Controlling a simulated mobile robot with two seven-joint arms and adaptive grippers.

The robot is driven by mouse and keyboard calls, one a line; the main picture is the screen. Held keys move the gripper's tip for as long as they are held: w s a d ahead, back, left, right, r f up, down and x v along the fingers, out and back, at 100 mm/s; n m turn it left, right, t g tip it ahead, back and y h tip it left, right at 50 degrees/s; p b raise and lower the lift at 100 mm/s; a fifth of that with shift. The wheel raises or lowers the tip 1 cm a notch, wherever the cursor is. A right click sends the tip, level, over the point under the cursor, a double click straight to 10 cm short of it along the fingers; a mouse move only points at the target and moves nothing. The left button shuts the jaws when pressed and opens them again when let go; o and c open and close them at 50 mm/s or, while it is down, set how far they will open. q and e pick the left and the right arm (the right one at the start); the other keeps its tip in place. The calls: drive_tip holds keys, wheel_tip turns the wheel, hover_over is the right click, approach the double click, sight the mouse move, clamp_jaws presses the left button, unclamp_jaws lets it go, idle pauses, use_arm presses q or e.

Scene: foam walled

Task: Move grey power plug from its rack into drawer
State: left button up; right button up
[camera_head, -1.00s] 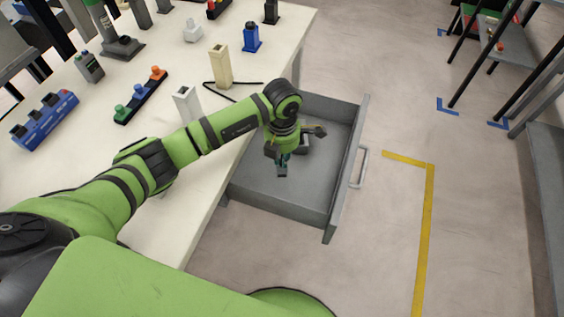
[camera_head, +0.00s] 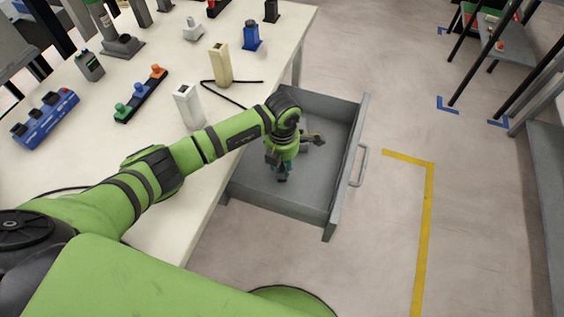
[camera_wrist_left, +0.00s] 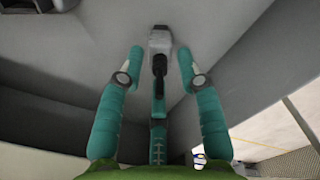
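The grey drawer (camera_head: 315,205) stands open at the table's right side. My left gripper (camera_head: 283,175) reaches down inside it. In the left wrist view, the teal fingers of this gripper (camera_wrist_left: 160,62) are spread. The grey power plug (camera_wrist_left: 160,40), with a black lower part, is between the two outer fingertips. Gaps show on both sides of it. The middle finger lines up with the black part; I cannot tell whether they touch. The plug appears to be inside the drawer, but I cannot make it out in the head view. My right gripper is not in view.
The white table (camera_head: 95,155) holds a blue block with sockets (camera_head: 45,118), a rack with green and orange knobs (camera_head: 140,95), a beige post (camera_head: 220,65) and a white post (camera_head: 188,105). Open floor lies right of the drawer, with a yellow line (camera_head: 428,210).

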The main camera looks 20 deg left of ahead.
use_arm(q)
drive_tip(key=shift+r, duration=0.2)
wheel_tip(320, 180, up, 12)
drive_tip(key=shift+b, duration=0.3)
drive_tip(key=shift+d+f, duration=0.1)
